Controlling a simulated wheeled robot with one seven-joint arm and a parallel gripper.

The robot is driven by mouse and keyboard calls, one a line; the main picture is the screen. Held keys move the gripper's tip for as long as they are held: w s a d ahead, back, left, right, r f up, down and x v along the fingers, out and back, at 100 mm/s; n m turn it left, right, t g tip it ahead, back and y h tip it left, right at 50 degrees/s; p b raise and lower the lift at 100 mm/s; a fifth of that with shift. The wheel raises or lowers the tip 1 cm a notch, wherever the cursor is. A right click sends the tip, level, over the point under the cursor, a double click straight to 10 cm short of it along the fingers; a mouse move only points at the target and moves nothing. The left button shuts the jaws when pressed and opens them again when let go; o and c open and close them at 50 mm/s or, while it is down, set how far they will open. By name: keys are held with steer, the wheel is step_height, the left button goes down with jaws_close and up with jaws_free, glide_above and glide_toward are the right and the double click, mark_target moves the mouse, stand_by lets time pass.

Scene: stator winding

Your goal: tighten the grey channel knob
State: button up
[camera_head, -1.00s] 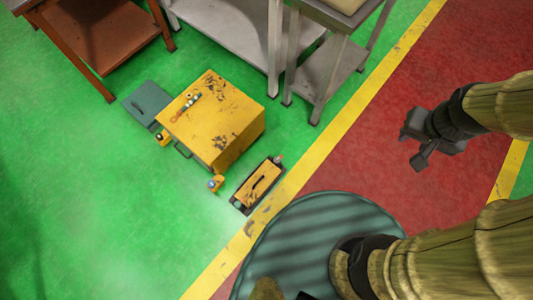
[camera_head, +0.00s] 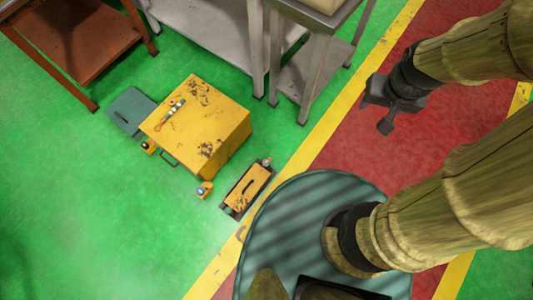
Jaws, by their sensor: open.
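I cannot pick out the grey channel knob for certain. A small dark channel-like piece with a worn yellow top (camera_head: 247,190) lies on the green floor, with a small greyish knob-like end (camera_head: 266,161) at its upper right. Small yellow pieces sit beside the yellow box, one with a pale round part (camera_head: 205,189) and one at the box's left corner (camera_head: 149,147). They are too small to read in detail. My gripper (camera_head: 382,110) is open and empty over the red floor, well to the right of all these and touching none.
A worn yellow box (camera_head: 205,125) stands on the floor with a small coloured tool (camera_head: 170,115) on top. A grey-green flat case (camera_head: 130,110) lies beside it. An orange table (camera_head: 75,40) and grey metal tables (camera_head: 205,25) stand behind. Green floor at left is clear.

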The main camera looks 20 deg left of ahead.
steer(key=shift+o, duration=0.3)
steer(key=w+a+f+n+b, duration=0.2)
steer(key=w+f+n+b, duration=0.1)
steer(key=f+b, duration=0.3)
steer(key=w+a+f+n+b, duration=0.3)
steer(key=f+b, duration=0.4)
steer(key=f, duration=0.4)
steer(key=shift+w+a+n+g, duration=0.2)
steer(key=shift+n+g, duration=0.2)
steer(key=shift+n, duration=0.5)
steer(key=n+g+b, duration=0.2)
steer(key=n+b, duration=2.2)
steer(key=b, duration=1.4)
glide_above(266, 162)
step_height(266, 162, down, 61)
steer(key=shift+s, duration=0.1)
steer(key=shift+f, duration=0.1)
step_height(266, 162, down, 17)
steer(key=b, duration=1)
steer(key=shift+f, duration=0.15)
steer(key=c, duration=1)
